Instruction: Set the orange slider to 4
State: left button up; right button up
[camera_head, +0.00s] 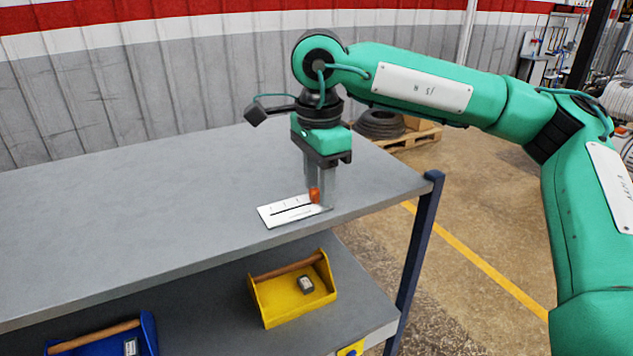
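A white slider plate (284,213) lies flat on the grey table near its front right edge, with a dark slot and small tick marks; the numbers are too small to read. The orange slider (315,195) stands at the right end of the plate's slot. My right gripper (320,190) points straight down from above at the orange slider, with its pale fingers around or right beside it. Whether the fingers press on it cannot be made out. My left gripper is not in view.
The grey table (130,220) is otherwise bare. On the shelf below stand a yellow toolbox (290,312) and a blue toolbox (148,330). A pallet with dark coils (380,124) is on the floor behind. A striped wall closes the back.

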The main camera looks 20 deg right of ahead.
aim_at(318, 189)
jog(key=shift+a, duration=0.1)
jog(key=shift+r, duration=0.2)
notch_tip(318, 189, up, 6)
jog(key=b, duration=0.3)
jog(key=shift+r, duration=0.25)
notch_tip(318, 189, up, 7)
jog(key=shift+f, duration=0.1)
